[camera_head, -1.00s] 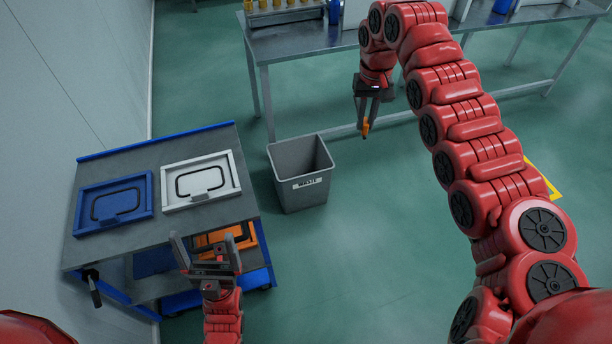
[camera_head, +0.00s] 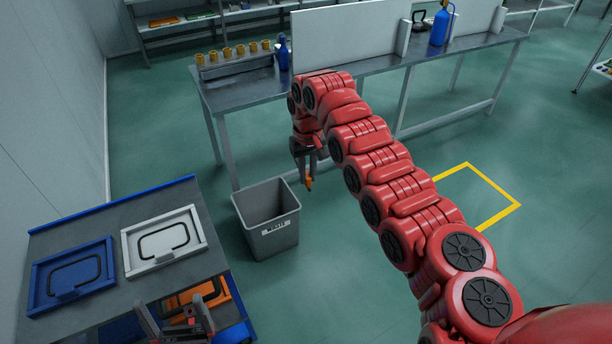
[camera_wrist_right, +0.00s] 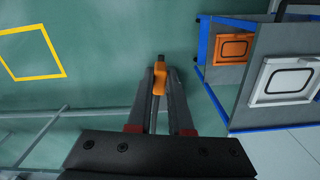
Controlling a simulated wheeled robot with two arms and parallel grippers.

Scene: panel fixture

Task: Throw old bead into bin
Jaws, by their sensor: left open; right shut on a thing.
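The grey bin (camera_head: 270,242) stands on the green floor in the head view, with a white label on its front; its visible inside looks empty. My right gripper (camera_head: 307,176) is shut on a small orange piece (camera_head: 310,184) and holds it beside the bin's right rim in the picture, not over the opening. The orange piece also shows between the fingertips in the right wrist view (camera_wrist_right: 160,77); I cannot tell whether it is the old bead. My left gripper (camera_head: 176,318) is open and empty at the lower edge of the head view, by the cart.
A cart (camera_head: 100,220) with a blue panel (camera_head: 75,277) and a white panel (camera_head: 164,240) stands left of the bin; an orange panel (camera_head: 226,292) is lower down. A long workbench (camera_head: 240,95) stands behind the bin. Yellow-marked floor (camera_head: 478,195) at the right is clear.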

